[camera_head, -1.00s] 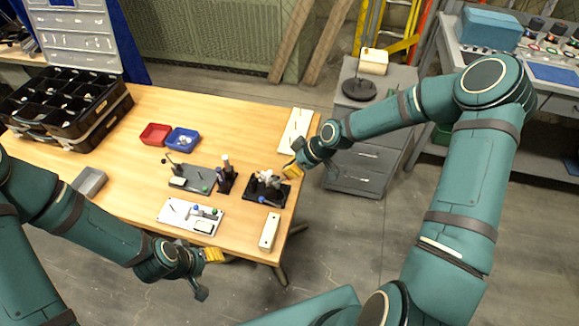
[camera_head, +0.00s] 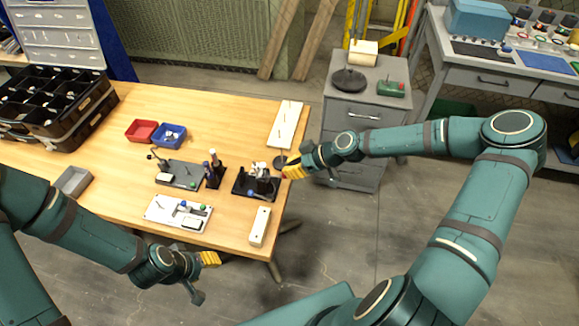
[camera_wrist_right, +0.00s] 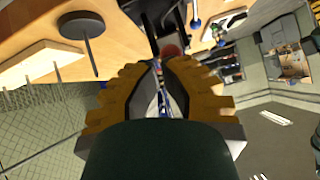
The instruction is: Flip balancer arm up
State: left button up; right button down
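A small device on a black base (camera_head: 241,191), with pale and dark parts on top, stands near the table's right edge; I cannot single out a balancer arm on it. My right gripper (camera_head: 287,172) is at that edge, just right of the device, its yellow fingers pointing left. In the right wrist view, a red knob (camera_wrist_right: 170,50) is at the fingertips (camera_wrist_right: 162,63), with only a narrow gap between the fingers. I cannot tell whether they hold it. My left gripper (camera_head: 218,258) is off the table's front edge, small in view, with nothing visible in it.
A dark disc (camera_head: 280,162) with a thin rod and a white board (camera_head: 287,125) are close behind the right gripper. A white block (camera_head: 260,226) is in front. Other small fixtures (camera_head: 179,174) stand left, with red (camera_head: 142,131) and blue (camera_head: 169,136) bins behind.

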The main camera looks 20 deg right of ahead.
pick_arm(q)
jog(key=shift+s+f+b, duration=0.2)
jog(key=shift+f+b, duration=0.2)
jog(key=shift+f, duration=0.1)
pick_arm(e)
jog(key=shift+s+d+f, duration=0.15)
jog(key=shift+d+f, duration=0.1)
jog(key=shift+f, duration=0.35)
pick_arm(q)
jog(key=shift+f, duration=0.15)
pick_arm(e)
jog(key=shift+s+f, duration=0.1)
jog(key=shift+f, duration=0.1)
jog(key=shift+r, duration=0.1)
dwell(0.5)
